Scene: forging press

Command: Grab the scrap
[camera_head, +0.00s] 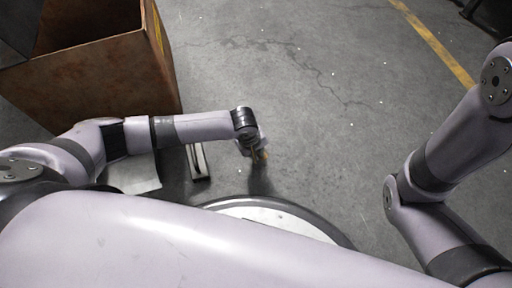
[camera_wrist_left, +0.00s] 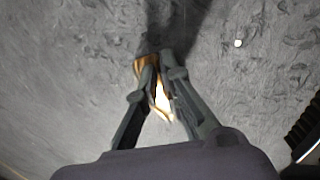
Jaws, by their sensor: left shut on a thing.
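The scrap is a small piece with a glowing orange-yellow surface. In the left wrist view the scrap (camera_wrist_left: 162,104) sits between the two fingers of my left gripper (camera_wrist_left: 160,75), which are shut on it. The fingers hide part of its sides.
A rusty brown open bin (camera_head: 105,80) stands at the upper left of the head view. A yellow floor line (camera_head: 435,42) runs at the upper right. The cracked concrete floor (camera_head: 310,90) between them is mostly clear, with small pale specks.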

